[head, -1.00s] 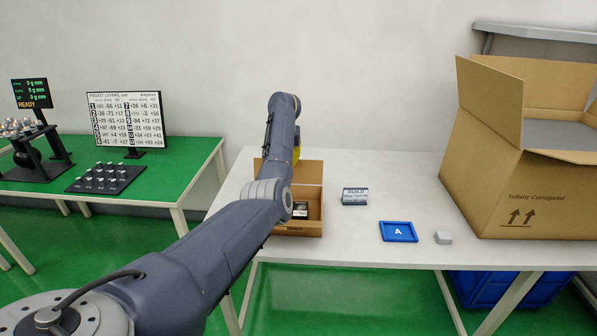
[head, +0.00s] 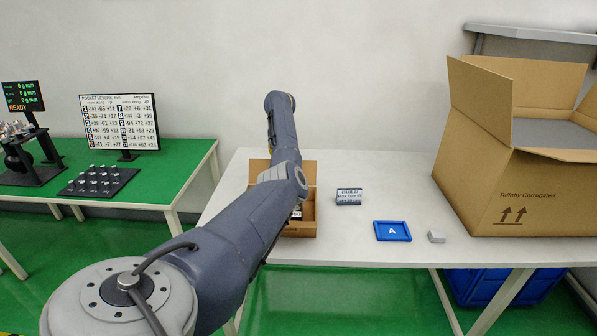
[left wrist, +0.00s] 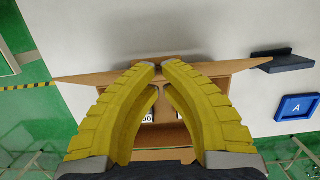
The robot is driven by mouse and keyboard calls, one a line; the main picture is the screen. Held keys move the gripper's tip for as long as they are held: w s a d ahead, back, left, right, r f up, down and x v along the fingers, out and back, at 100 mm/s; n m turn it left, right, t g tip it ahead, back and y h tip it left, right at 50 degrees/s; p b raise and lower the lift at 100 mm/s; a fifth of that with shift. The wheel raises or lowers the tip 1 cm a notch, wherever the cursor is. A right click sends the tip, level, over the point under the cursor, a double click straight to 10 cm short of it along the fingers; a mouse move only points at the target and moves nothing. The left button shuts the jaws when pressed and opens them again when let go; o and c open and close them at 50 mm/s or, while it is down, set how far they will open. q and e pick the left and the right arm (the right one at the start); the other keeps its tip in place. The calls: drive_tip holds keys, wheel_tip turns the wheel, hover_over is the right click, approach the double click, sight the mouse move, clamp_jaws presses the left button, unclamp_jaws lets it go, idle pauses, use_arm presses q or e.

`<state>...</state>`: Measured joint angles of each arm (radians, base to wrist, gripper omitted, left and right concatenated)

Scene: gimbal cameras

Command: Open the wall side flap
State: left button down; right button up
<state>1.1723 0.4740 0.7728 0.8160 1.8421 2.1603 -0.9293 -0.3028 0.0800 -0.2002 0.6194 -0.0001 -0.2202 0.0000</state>
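The small open cardboard box (head: 300,229) stands on the white table, mostly behind my left arm in the head view. Its wall side flap (head: 257,166) shows at the back of the box; in the left wrist view the flap (left wrist: 90,77) is a thin, wide brown strip across the box's far side. My left gripper (left wrist: 159,65) has yellow fingers whose tips nearly meet at this flap, with nothing visible held between them. Whether the tips touch the flap I cannot tell. My right gripper is not in view.
A dark sign block (head: 349,196), a blue tray marked A (head: 392,231) and a small grey block (head: 436,237) lie right of the box. A large carton (head: 530,200) stands further right. A green table (head: 150,180) is at the left.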

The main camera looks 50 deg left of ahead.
use_arm(q)
drive_tip(key=shift+a+f, duration=0.1)
drive_tip(key=shift+a, duration=0.05)
idle(0.4)
drive_tip(key=shift+s+d+f, duration=0.35)
drive_tip(key=shift+s+d, duration=0.05)
drive_tip(key=shift+d, duration=0.1)
